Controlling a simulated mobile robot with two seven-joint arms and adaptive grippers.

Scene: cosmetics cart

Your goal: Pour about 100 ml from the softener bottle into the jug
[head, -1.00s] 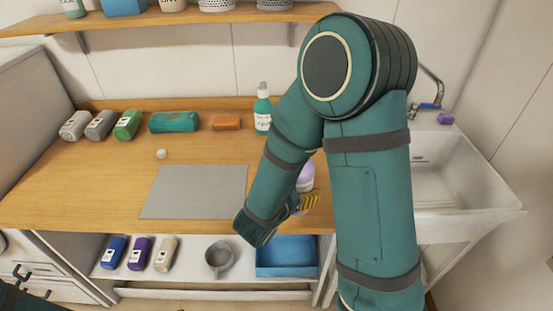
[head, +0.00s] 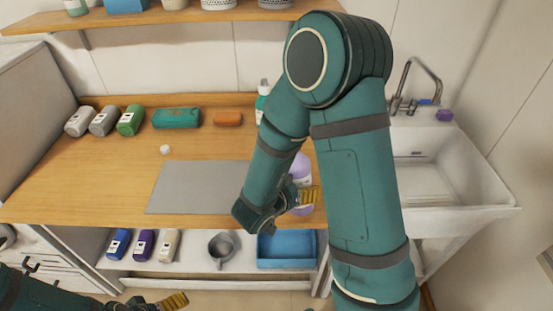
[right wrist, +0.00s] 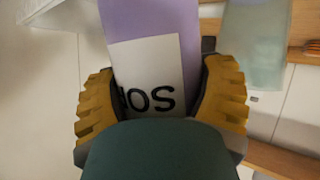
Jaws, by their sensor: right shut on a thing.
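A lilac softener bottle (head: 301,168) with a white label stands out behind my right forearm, at the right part of the counter. My right gripper (head: 308,195) is shut on it. In the right wrist view the bottle (right wrist: 155,60) sits between the yellow fingers, with part of its lettering showing. I cannot tell whether its base touches the counter. A grey jug (head: 222,247) with a handle stands on the lower shelf, apart from both grippers. My left gripper (head: 174,300) shows only partly at the bottom edge; its opening is unclear.
A grey mat (head: 195,187) lies on the wooden counter, with a small white cap (head: 165,149) behind it. A teal pump bottle (head: 262,103) is partly hidden by my right arm. A blue tray (head: 287,262) stands beside the jug. A sink (head: 430,180) is at right.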

